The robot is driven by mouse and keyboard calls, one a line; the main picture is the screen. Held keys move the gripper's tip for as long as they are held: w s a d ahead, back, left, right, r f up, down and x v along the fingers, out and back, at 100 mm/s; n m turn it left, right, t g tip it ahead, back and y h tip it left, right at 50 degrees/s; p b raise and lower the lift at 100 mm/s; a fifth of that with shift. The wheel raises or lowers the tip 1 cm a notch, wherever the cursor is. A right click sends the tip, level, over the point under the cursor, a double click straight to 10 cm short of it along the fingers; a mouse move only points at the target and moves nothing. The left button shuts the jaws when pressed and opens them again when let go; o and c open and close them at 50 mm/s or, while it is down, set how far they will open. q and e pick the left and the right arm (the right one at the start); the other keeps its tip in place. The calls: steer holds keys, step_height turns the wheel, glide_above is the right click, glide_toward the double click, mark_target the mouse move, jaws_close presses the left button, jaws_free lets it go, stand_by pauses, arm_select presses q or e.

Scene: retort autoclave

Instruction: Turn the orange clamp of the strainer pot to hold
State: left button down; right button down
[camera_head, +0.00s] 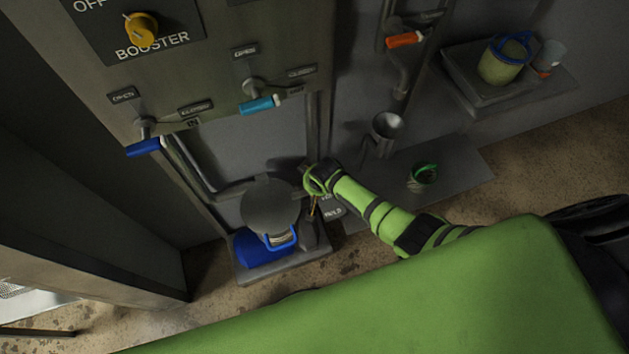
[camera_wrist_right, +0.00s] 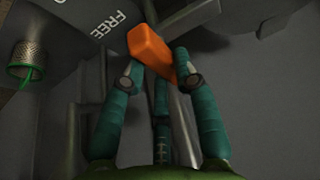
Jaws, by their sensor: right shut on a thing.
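The orange clamp (camera_wrist_right: 152,52) shows in the right wrist view, held between the fingers of my right gripper (camera_wrist_right: 162,80). Its outer end is near the FREE label (camera_wrist_right: 111,25). In the head view my right gripper (camera_head: 314,190) is at the right side of the round strainer pot (camera_head: 271,207), and only a small orange-brown part of the clamp (camera_head: 312,208) shows below it. The HOLD label (camera_head: 332,212) is just to the right of the gripper. The green hand and forearm hide most of the clamp. My left gripper is not in view.
A blue-handled item (camera_head: 282,240) stands at the pot's front on a grey base. Blue (camera_head: 143,147), light-blue (camera_head: 259,105) and orange (camera_head: 405,40) valve handles are on the panel and pipes above.

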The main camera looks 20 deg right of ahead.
stand_by(0.4)
steer(key=c, duration=0.9)
jaws_free()
steer(key=shift+c, duration=0.2)
steer(key=v, duration=1.2)
